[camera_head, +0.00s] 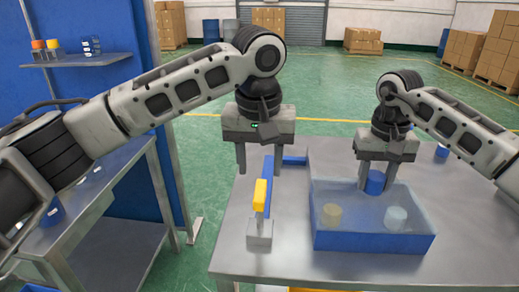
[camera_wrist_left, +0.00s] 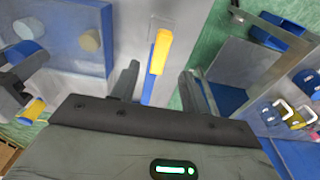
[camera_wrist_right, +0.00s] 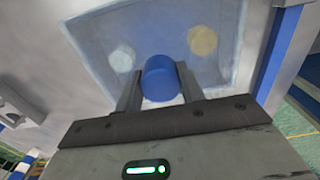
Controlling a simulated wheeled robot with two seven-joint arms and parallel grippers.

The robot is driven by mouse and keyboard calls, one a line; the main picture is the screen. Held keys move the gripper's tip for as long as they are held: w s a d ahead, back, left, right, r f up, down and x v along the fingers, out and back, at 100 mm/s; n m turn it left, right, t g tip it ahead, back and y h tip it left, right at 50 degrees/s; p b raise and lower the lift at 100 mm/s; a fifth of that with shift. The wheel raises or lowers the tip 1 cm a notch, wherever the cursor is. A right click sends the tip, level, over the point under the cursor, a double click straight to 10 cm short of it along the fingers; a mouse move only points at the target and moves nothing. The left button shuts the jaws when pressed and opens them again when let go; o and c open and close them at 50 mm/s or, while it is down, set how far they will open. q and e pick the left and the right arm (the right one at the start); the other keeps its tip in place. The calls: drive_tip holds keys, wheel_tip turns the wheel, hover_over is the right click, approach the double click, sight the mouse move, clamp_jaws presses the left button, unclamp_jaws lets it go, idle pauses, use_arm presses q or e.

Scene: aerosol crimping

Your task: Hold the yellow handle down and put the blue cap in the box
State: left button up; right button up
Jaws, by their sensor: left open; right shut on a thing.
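My right gripper (camera_head: 376,186) is shut on the blue cap (camera_wrist_right: 160,78), which also shows in the head view (camera_head: 375,181). The cap is held over the blue box (camera_head: 375,242), near its back part. The box's see-through upper part shows a yellowish cap (camera_head: 331,214) and a pale cap (camera_head: 395,217) inside.
The metal table (camera_head: 470,220) is clear to the right of the box, apart from a small blue item (camera_head: 441,150) at the back. A side bench (camera_head: 90,180) stands at the left.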

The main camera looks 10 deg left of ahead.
sight(260, 190)
use_arm(q)
drive_tip(key=f, duration=0.6)
drive_tip(key=w+f, duration=0.1)
drive_tip(key=f, duration=0.2)
drive_tip(key=shift+w+f, duration=0.1)
drive_tip(key=shift+f, duration=0.15)
clamp_jaws()
